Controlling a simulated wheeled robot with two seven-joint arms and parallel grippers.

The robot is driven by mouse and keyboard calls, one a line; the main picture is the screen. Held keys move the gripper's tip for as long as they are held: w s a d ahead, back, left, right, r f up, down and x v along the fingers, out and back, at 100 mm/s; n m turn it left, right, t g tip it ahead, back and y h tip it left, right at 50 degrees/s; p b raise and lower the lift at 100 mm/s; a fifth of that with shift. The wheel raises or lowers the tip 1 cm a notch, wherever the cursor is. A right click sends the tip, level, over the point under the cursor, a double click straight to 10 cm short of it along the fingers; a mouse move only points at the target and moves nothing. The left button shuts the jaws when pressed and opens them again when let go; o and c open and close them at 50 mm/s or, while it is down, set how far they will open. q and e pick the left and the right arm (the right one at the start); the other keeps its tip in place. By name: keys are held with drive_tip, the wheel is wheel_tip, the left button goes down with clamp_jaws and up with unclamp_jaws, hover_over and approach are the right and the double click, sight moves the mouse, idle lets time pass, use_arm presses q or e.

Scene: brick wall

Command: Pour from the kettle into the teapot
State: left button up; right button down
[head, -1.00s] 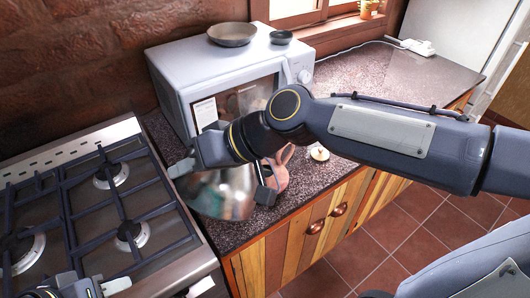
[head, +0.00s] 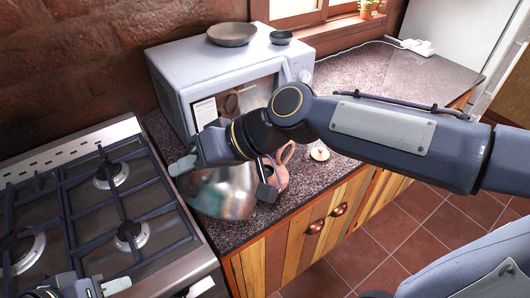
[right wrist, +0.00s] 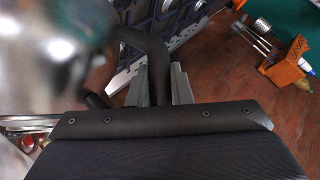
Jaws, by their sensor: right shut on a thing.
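The shiny metal kettle (head: 217,192) hangs under my right gripper (head: 184,166) at the counter's left end in the head view. In the right wrist view the fingers (right wrist: 160,88) are shut around its black handle (right wrist: 152,52); the kettle's metal body (right wrist: 45,45) is blurred at the left. The pinkish teapot (head: 281,172) is just right of the kettle, mostly hidden behind it and my right arm. I cannot tell whether the spout is over the teapot's opening. My left gripper (head: 92,288) is at the bottom left edge, partly cut off, with its opening unclear.
A small round lid (head: 320,153) lies on the speckled counter (head: 345,100) right of the teapot. A white microwave (head: 215,65) with a pan (head: 232,34) and a small bowl (head: 281,37) on top stands behind. A gas stove (head: 95,215) is at left.

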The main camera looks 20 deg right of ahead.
sight(182, 188)
drive_tip(key=shift+w+r, duration=0.1)
drive_tip(key=shift+r, duration=0.15)
idle(0.5)
drive_tip(key=shift+n+h, duration=0.4)
drive_tip(key=shift+h, duration=0.2)
drive_tip(key=s+a+f, duration=0.2)
drive_tip(key=f, duration=0.1)
drive_tip(key=shift+s+a+f+p, duration=0.15)
drive_tip(key=shift+s+p, duration=0.05)
drive_tip(key=shift+p, duration=0.15)
drive_tip(key=s+a+f+n+t+h+p, duration=0.1)
drive_tip(key=s+a+f+h+p, duration=0.1)
drive_tip(key=f, duration=0.4)
drive_tip(key=s+a+f+n+t+h+p, duration=0.1)
drive_tip(key=s+a+f+t+h+p, duration=0.1)
drive_tip(key=a+f+p, duration=0.3)
drive_tip(key=shift+s+f+n+t+p, duration=0.35)
drive_tip(key=shift+s+f+p, duration=0.3)
drive_tip(key=shift+f+p, duration=0.45)
drive_tip(key=shift+r, duration=0.15)
drive_tip(key=shift+d, duration=0.1)
